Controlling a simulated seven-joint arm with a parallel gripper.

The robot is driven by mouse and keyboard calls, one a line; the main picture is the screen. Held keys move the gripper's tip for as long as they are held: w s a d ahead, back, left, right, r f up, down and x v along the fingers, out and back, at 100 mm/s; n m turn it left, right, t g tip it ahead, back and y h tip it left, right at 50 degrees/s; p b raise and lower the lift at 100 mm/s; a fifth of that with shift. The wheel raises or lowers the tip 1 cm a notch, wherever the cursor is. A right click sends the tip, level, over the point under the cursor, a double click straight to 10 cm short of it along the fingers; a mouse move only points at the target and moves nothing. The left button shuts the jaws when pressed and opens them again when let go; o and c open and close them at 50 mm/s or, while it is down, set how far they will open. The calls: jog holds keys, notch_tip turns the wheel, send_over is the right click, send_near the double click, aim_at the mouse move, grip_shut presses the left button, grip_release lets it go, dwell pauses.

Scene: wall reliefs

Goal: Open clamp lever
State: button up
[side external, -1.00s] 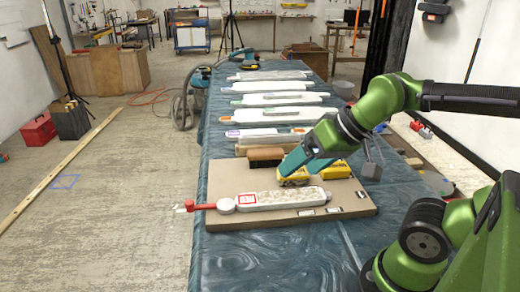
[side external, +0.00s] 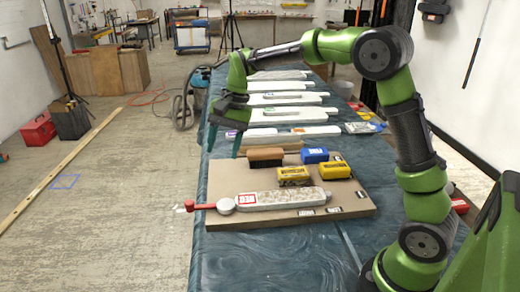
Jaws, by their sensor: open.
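The red clamp lever (side external: 203,206) lies flat at the left end of the grey-white relief piece (side external: 280,200), at a pale round pivot (side external: 226,206). It points left, with its tip over the left edge of the brown board (side external: 230,178). My gripper (side external: 223,153) is open and empty, with its teal fingers pointing down. In the picture it is above and behind the lever, near the board's far left corner, and clear of the lever. Its exact height is hard to tell.
A brown brush-like block (side external: 265,155), a blue block (side external: 314,155) and two yellow blocks (side external: 294,176) (side external: 335,171) stand on the board behind the relief. Several white pieces (side external: 287,98) lie farther back on the blue-covered table (side external: 350,235). Open floor lies left.

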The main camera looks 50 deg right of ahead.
aim_at(190, 201)
jog(key=w+a+m+g+y, duration=0.2)
jog(key=w+m, duration=0.4)
jog(key=w, duration=0.1)
jog(key=x, duration=1.1)
jog(key=d+x, duration=0.1)
jog(key=x, duration=0.4)
jog(key=shift+w+a+f, duration=0.1)
jog(key=shift+w+f, duration=0.05)
jog(key=shift+f, duration=0.45)
jog(key=shift+t+h, duration=0.3)
grip_shut()
